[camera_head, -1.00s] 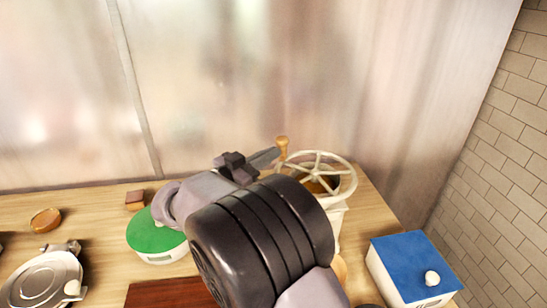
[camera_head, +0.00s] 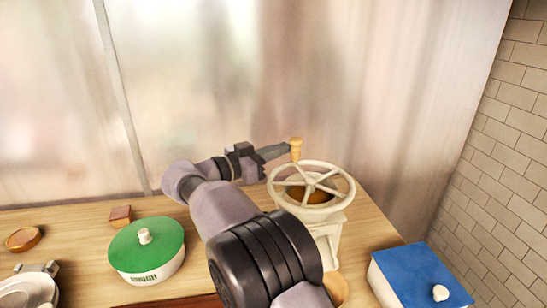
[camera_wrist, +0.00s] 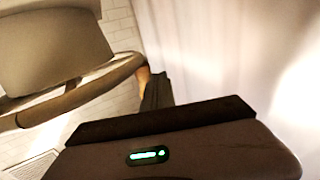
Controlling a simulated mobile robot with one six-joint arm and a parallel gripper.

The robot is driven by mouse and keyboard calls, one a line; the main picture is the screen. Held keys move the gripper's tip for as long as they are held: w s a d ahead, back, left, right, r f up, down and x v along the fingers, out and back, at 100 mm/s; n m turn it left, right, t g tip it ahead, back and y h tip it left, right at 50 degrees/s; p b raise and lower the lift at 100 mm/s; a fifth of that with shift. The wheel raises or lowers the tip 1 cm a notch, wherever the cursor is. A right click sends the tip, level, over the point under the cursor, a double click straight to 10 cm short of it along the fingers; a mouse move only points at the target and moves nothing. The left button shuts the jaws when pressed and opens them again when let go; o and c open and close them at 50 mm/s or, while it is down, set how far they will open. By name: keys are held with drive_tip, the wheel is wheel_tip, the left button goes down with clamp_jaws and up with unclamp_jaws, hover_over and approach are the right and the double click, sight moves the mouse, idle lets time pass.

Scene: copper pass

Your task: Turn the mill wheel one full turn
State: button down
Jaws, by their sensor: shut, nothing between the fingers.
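The mill (camera_head: 330,240) is a cream stand with a flat spoked wheel (camera_head: 345,178) on top and a brown bowl-like inside below the spokes. A wooden handle (camera_head: 296,149) stands upright on the wheel's back-left rim. My gripper (camera_head: 284,150) is shut and empty, its tips at the left side of the handle; they look to be touching it. In the wrist view the wheel rim (camera_wrist: 85,92) crosses the left side, and a sliver of the handle (camera_wrist: 143,76) shows beside my dark finger (camera_wrist: 157,92).
A white pot with a green lid (camera_head: 125,250) stands left of my arm, with a small brown block (camera_head: 120,215) behind it. A blue-lidded box (camera_head: 405,265) is at the right front. A metal wall (camera_head: 230,90) rises close behind; a tiled wall is at right.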

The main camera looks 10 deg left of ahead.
drive_tip(key=shift+w+d, duration=0.3)
idle(0.5)
